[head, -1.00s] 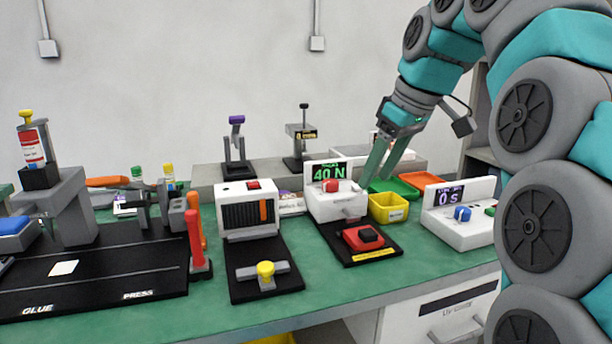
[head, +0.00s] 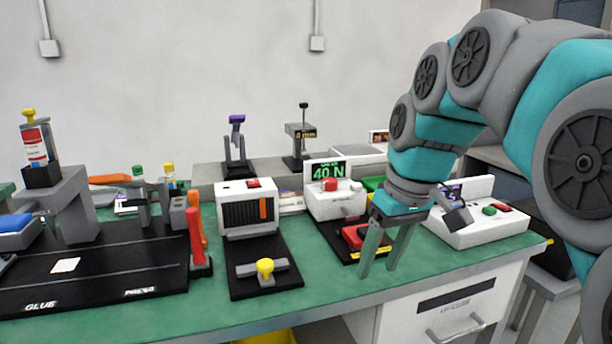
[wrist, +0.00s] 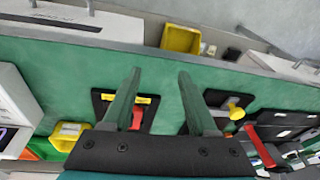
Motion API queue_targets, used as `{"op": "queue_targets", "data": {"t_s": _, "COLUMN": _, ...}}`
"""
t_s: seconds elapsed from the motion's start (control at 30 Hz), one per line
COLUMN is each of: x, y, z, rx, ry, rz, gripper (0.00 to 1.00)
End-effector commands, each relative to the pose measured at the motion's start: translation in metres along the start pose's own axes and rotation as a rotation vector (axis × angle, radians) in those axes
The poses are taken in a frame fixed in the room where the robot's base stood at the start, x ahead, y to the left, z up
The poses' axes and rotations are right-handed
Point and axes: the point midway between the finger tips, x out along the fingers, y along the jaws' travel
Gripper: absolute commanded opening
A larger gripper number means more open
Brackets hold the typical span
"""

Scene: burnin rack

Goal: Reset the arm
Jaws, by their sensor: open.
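My gripper (head: 378,250) is open and empty in the head view. It hangs fingers-down above the front part of the green bench, near the front edge. In the wrist view, my gripper (wrist: 157,95) has its two fingers spread apart with nothing between them, over the green bench top. My arm reaches in from the right of the head view. It hides part of the red block's black plate and part of the white box at the right.
The green bench (head: 325,262) carries a device reading 40 N (head: 328,195), a red block (head: 354,237), a yellow-knobbed fixture (head: 264,270), a red-handled press (head: 197,240) and a white button box (head: 490,228). A white drawer (head: 450,305) is below the front edge. A yellow bin (wrist: 180,38) shows in the wrist view.

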Motion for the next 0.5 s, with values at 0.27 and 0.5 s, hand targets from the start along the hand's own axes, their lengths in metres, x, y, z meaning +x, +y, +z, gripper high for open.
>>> {"op": "queue_targets", "data": {"t_s": 0.27, "x": 0.066, "y": -0.018, "z": 0.084, "rx": 0.161, "ry": -0.121, "rz": 0.022, "gripper": 0.59}}
{"op": "queue_targets", "data": {"t_s": 0.5, "x": 0.124, "y": -0.032, "z": 0.170, "rx": 0.308, "ry": -0.222, "rz": 0.061, "gripper": 0.59}}
